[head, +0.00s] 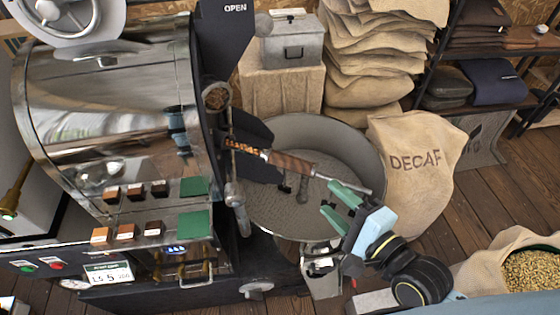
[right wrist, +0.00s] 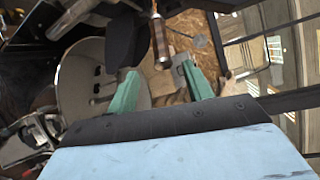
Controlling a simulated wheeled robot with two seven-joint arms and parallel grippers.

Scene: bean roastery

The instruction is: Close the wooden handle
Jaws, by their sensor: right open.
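The wooden handle (head: 291,164) is a brown grip on a metal bar that reaches from the roaster's front out over the round cooling tray (head: 262,214). It points right and slightly down in the head view. In the right wrist view the wooden handle (right wrist: 160,38) stands upright in the picture, its near end appearing just beyond the gap between the fingertips. My right gripper (head: 336,204) is open, with green fingers pointing left toward the handle from the tray's right side. It also shows in the right wrist view (right wrist: 160,68), with nothing gripped. My left gripper is not in view.
The steel roaster drum (head: 105,105) fills the left side. A DECAF sack (head: 415,175) stands right of the tray. A sack of beans (head: 525,268) is at the lower right. A metal box (head: 293,42) and stacked sacks (head: 370,50) are behind.

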